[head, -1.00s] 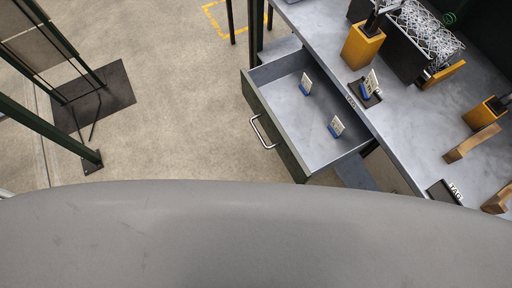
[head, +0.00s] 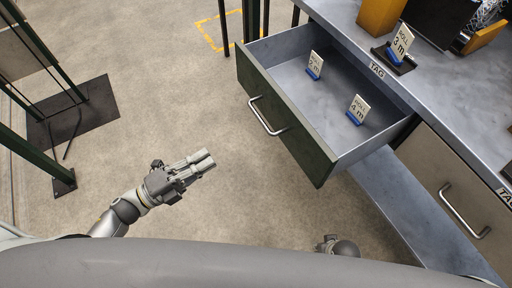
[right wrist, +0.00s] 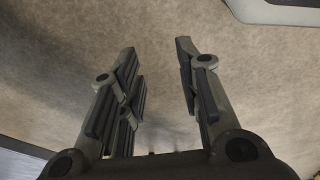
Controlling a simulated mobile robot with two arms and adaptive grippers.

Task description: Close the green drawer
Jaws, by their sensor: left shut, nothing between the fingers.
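The green drawer (head: 285,130) stands pulled out from under the grey workbench, with its green front and silver bar handle (head: 267,117) facing left and toward me. Two white tags on blue bases, a "2 m" tag (head: 314,65) and a "4 m" tag (head: 357,109), stand inside it. My left gripper (head: 207,160) is shut and empty, to the left of and below the drawer front, apart from it. My right gripper (right wrist: 157,50) is open and empty over bare floor in the right wrist view. In the head view only a small piece of my right arm shows at the bottom.
A beige closed drawer (head: 445,180) with a silver handle is to the right. The workbench top (head: 430,95) holds a "3 m" tag (head: 400,45) and a yellow block (head: 380,14). A dark-green frame stands on a black floor plate (head: 95,105) at left. Floor between is clear.

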